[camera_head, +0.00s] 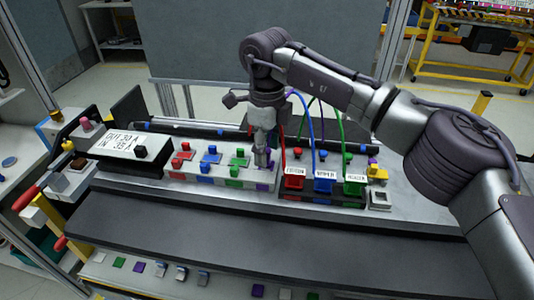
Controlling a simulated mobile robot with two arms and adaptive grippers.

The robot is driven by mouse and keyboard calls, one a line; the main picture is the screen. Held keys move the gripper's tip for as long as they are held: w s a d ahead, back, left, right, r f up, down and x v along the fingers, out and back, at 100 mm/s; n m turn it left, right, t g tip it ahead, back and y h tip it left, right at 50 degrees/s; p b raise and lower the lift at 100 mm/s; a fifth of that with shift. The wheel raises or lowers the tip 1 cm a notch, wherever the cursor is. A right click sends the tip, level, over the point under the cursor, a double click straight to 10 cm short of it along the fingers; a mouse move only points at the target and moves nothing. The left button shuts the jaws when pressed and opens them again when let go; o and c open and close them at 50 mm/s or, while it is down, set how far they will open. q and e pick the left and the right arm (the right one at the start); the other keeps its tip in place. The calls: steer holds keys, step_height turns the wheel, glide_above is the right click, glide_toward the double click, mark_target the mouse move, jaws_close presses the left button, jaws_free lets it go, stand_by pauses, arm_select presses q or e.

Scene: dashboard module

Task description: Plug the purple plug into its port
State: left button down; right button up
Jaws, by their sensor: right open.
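My right gripper (262,153) points down over the right end of the white port block (221,179). Its jaws are open, around or just above a small purple piece (263,164) that looks like the purple plug; the fingers partly hide it. A purple square (263,187) shows on the block's front face just below. Whether the plug sits in its port cannot be seen. Red, blue and green pieces stand in a row on the same block to the left. My left gripper is not in view.
Red (294,182), blue (325,184) and green (355,186) labelled modules with looping cables stand just right of the gripper. A white lettered box (132,145) is at the left. The dark ledge (230,220) in front is clear.

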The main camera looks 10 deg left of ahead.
step_height(320, 180, up, 10)
stand_by(0.3)
